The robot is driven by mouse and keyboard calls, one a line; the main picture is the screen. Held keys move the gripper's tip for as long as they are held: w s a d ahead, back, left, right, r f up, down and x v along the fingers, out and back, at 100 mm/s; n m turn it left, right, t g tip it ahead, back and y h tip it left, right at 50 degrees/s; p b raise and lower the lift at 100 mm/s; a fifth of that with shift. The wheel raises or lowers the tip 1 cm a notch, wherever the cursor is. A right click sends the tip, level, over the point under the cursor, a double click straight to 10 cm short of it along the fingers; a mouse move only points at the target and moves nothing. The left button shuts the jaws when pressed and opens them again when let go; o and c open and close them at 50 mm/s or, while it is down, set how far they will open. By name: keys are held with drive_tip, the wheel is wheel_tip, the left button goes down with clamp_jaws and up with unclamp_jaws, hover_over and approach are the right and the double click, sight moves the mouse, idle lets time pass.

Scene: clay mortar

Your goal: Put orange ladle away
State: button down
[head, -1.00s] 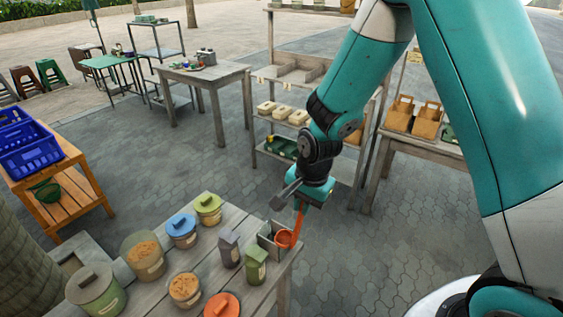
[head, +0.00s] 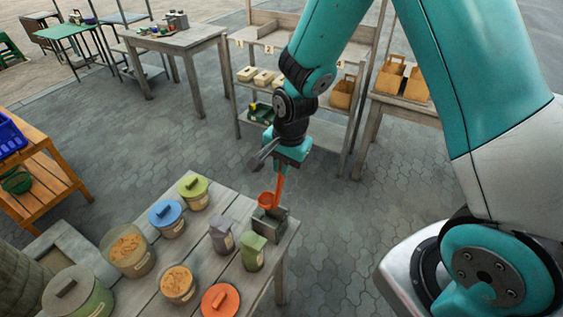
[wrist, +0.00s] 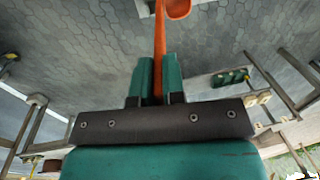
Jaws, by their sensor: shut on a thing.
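The orange ladle (head: 266,199) hangs bowl-down from my gripper (head: 281,172) in the head view, at the far right corner of the grey plank table (head: 205,245). Its bowl shows just above a small grey open box (head: 270,222) on that corner; I cannot tell whether they touch. In the wrist view the two teal fingers of my gripper (wrist: 156,78) are shut on the ladle's handle (wrist: 160,45), and its bowl (wrist: 179,7) is at the top edge.
A green canister (head: 253,254) and a grey-purple one (head: 221,236) stand close to the box. Several lidded jars, including an orange-lidded one (head: 220,301), fill the table. Behind are a shelf (head: 262,68) and a table with paper bags (head: 403,105). Paving between is clear.

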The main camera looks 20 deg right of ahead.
wheel_tip(320, 180, down, 11)
drive_tip(key=b, duration=0.7)
drive_tip(key=shift+b, duration=0.35)
drive_tip(key=c, duration=1.1)
unclamp_jaws()
drive_tip(key=shift+r, duration=0.1)
drive_tip(key=r+p, duration=0.4)
drive_tip(key=r, duration=0.1)
drive_tip(key=s+d+r+p, duration=0.1)
drive_tip(key=r+p, duration=0.4)
drive_tip(key=r, duration=0.1)
drive_tip(key=s+r+p, duration=0.1)
drive_tip(key=r+p, duration=0.4)
drive_tip(key=r, duration=0.1)
drive_tip(key=shift+s+d+r, duration=0.1)
drive_tip(key=shift+d, duration=0.05)
drive_tip(key=s+a+r+n+y+b, duration=0.1)
drive_tip(key=s+a+r+n+b, duration=0.1)
drive_tip(key=s+n+b, duration=0.2)
drive_tip(key=s+a+r+n+g+y+b, duration=0.1)
drive_tip(key=s+a+r+n+b, duration=0.2)
drive_tip(key=s+n, duration=0.5)
drive_tip(key=s+a+r+n+y+b, duration=0.1)
drive_tip(key=s+a+r+n+b, duration=0.1)
drive_tip(key=s+n+b, duration=0.4)
drive_tip(key=shift+s+a+r, duration=0.3)
drive_tip(key=shift+s+a, duration=0.15)
drive_tip(key=shift+a, duration=0.3)
